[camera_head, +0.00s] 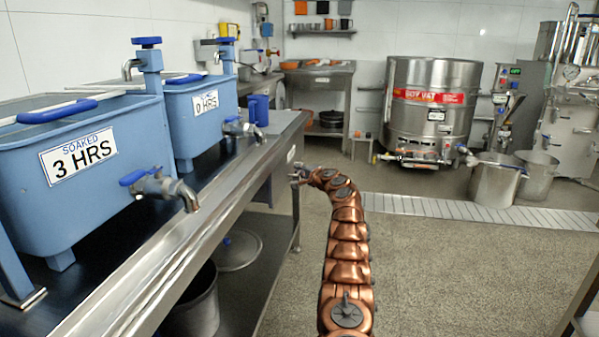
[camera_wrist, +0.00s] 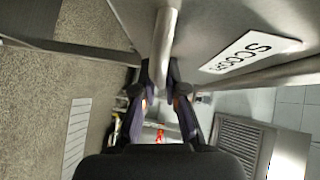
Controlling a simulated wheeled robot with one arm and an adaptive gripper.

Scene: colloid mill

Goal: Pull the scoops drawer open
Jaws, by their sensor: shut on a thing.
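The scoops drawer front is the grey metal panel (camera_wrist: 212,28) in the wrist view, with a white label (camera_wrist: 250,52) reading "SCOOPS", seen turned. A round metal bar handle (camera_wrist: 167,28) stands out from it. My gripper (camera_wrist: 160,78) is shut on this handle, with its dark fingers on either side of the bar. In the head view my gripper (camera_head: 298,173) is at the far right end of the steel bench, close to a small white label (camera_head: 291,153). The handle is too small to make out there. I cannot tell how far the drawer is open.
The steel bench (camera_head: 215,215) runs along the left and carries blue tanks (camera_head: 100,200) with taps. A dark pot (camera_head: 195,310) stands below. Speckled floor (camera_head: 440,270) is open to the right of my arm. A large steel vat (camera_head: 430,125) stands at the back.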

